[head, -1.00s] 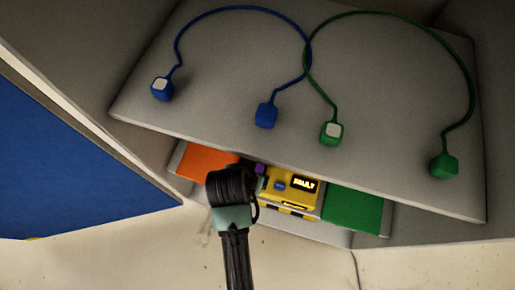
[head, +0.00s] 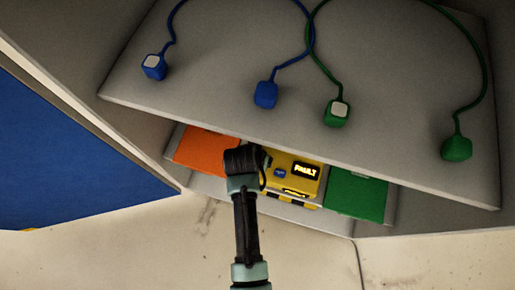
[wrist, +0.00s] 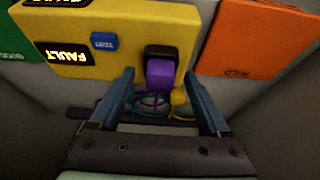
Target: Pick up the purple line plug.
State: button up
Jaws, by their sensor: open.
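The purple line plug (wrist: 160,78) shows in the wrist view, at the lower right of the yellow box (wrist: 120,50). It sits under a black part (wrist: 161,52) on the box's face. My gripper (wrist: 166,82) is open, with one finger to the left of the plug and one to the right. I cannot tell whether either finger touches it. In the head view, my arm's end (head: 243,165) hides the plug and my fingers. The yellow box also shows there (head: 291,172), with a lit FAULT display.
An orange panel (head: 206,150) and a green panel (head: 356,194) flank the yellow box. A grey board (head: 390,110) above carries blue plugs (head: 265,94) and green plugs (head: 337,113) on cords. In the wrist view, cables (wrist: 150,103) and a yellow round thing (wrist: 179,97) lie below the plug.

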grip_shut()
dwell(0.4)
jog(key=shift+r, duration=0.1)
